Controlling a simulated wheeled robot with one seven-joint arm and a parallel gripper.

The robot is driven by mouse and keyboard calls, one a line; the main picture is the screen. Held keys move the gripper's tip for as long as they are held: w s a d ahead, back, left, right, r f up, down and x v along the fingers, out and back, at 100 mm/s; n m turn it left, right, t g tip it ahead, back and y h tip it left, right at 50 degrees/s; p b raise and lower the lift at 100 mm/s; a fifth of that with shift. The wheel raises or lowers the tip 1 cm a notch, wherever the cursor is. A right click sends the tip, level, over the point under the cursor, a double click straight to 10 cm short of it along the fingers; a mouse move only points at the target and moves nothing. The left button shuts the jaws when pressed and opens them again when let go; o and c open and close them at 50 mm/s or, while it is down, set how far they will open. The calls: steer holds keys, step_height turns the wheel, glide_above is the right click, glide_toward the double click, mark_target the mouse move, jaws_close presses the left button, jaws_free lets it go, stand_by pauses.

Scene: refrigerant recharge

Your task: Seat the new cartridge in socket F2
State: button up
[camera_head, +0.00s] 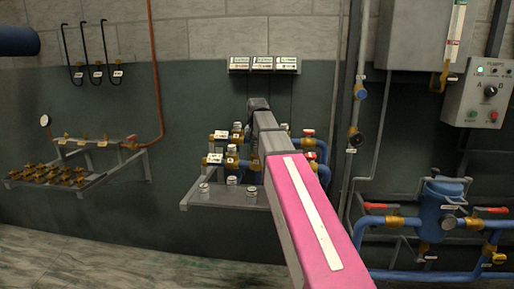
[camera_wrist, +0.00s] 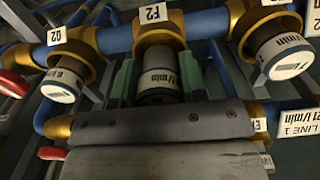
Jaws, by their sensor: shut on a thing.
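The brass socket F2 (camera_wrist: 158,28) sits on a blue pipe at the top middle of the wrist view, under a white tag marked F2 (camera_wrist: 153,14). In the head view my arm hides the gripper and this socket.
In the wrist view, white cartridges sit in neighbouring brass fittings, one at left (camera_wrist: 62,85) and one at right (camera_wrist: 283,56), close beside my fingers. In the head view, a grey shelf (camera_head: 222,205) holds several small white-topped parts. Blue pipes with a filter (camera_head: 440,205) stand at right.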

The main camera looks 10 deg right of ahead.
steer(key=shift+f, duration=0.75)
steer(key=shift+s+f, duration=0.1)
steer(key=shift+s+f, duration=0.3)
steer(key=shift+f, duration=0.25)
steer(key=shift+s, duration=0.1)
steer(key=o, duration=0.9)
steer(key=shift+s, duration=0.1)
steer(key=shift+c, duration=0.2)
steer(key=shift+o, duration=1)
steer(key=r, duration=0.7)
steer(key=w+r, duration=0.1)
steer(key=r, duration=0.3)
steer(key=shift+r, duration=0.75)
step_height(320, 180, up, 6)
